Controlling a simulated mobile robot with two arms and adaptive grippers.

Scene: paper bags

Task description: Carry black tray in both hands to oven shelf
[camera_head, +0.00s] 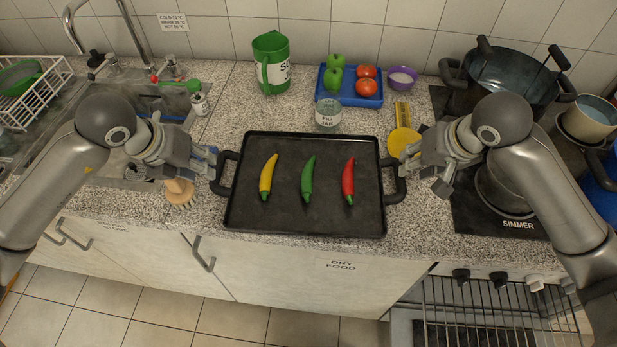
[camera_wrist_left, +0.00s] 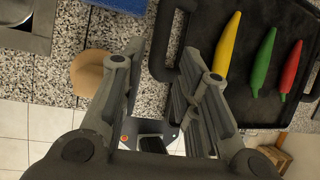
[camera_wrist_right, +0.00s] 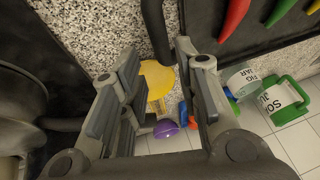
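The black tray (camera_head: 285,222) lies flat on the speckled counter, with a yellow, a green and a red chili pepper (camera_head: 348,182) on it. Its left handle (camera_head: 221,174) is close to my left gripper (camera_head: 208,162). In the left wrist view that handle (camera_wrist_left: 160,45) shows beyond and between the spread fingers. The right handle (camera_head: 400,187) is close to my right gripper (camera_head: 424,170); in the right wrist view it (camera_wrist_right: 155,30) shows beyond the spread fingers. Both grippers look open; I cannot tell whether they touch the handles. The oven shelf (camera_head: 490,308), a wire rack, is at the lower right.
The stove with pots (camera_head: 505,75) is right. The floor in front is clear.

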